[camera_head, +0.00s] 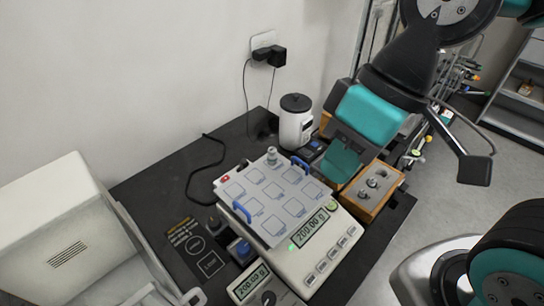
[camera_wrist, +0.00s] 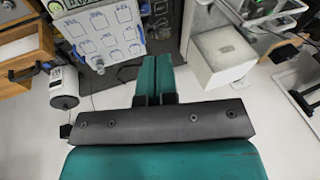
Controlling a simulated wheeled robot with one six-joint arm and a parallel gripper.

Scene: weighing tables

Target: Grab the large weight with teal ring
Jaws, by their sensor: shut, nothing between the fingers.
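In the head view, a grey metal weight (camera_head: 271,155) stands upright at the far edge of the labelled white tray (camera_head: 258,232) on the scale. The wrist view also shows it (camera_wrist: 98,66) at the tray's edge. More metal weights (camera_head: 372,183) sit in an open wooden box (camera_head: 360,208) to the right of the scale. I cannot make out a teal ring on any weight.
The scale (camera_head: 312,262) reads 200.00 g. A white canister (camera_head: 296,124) stands behind the tray. A white cabinet (camera_head: 62,225) stands at the left. A black cable lies on the table.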

